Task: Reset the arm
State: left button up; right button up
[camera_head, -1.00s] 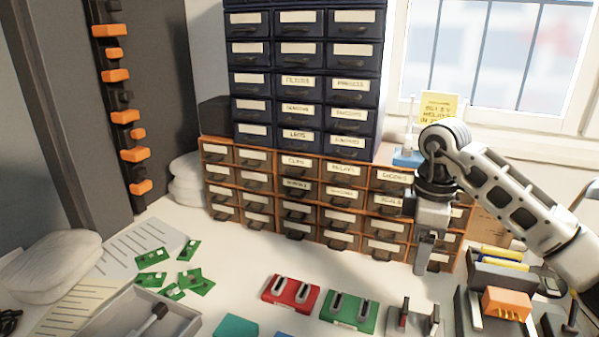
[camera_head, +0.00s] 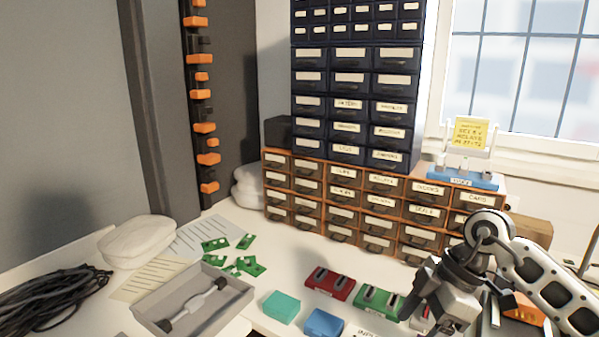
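My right arm enters from the right edge, its white link crossing the lower right. My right gripper (camera_head: 440,318) hangs low at the lower right, in front of the drawer cabinet and over the row of small blocks. It partly hides the green block and what stands to its right. Its fingers are foreshortened, and I cannot tell whether they are open or shut. I see nothing clearly held in it. My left arm and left gripper are not in view.
An orange-framed drawer cabinet (camera_head: 341,216) carries dark drawers (camera_head: 347,135) at the back. Red (camera_head: 330,286), green (camera_head: 372,300), teal (camera_head: 281,306) and blue (camera_head: 323,324) blocks line the front. A grey tray (camera_head: 160,301) and green boards (camera_head: 215,244) lie left. A cable bundle (camera_head: 45,295) is far left.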

jog(key=s+a+r+n+t+y, duration=0.1)
jog(key=s+a+r+t+y, duration=0.15)
jog(key=a+y, duration=0.5)
jog(key=s+a+r+n+t+y, duration=0.15)
jog(key=s+a+y, duration=0.25)
jog(key=a+y, duration=0.4)
jog(key=w+d+f+m+t+h, duration=0.2)
jog(key=d+f+m+t+h, duration=0.55)
jog(key=m+t+h, duration=0.6)
jog(key=s+d+f+m+g+h, duration=0.3)
jog(key=s+f+g, duration=0.3)
jog(key=s+f, duration=0.6)
notch_tip(320, 180, down, 4)
jog(key=shift+d+r+g+h, duration=0.15)
jog(key=shift+d+g+h, duration=0.15)
jog(key=shift+h, duration=0.2)
jog(key=shift+s, duration=0.1)
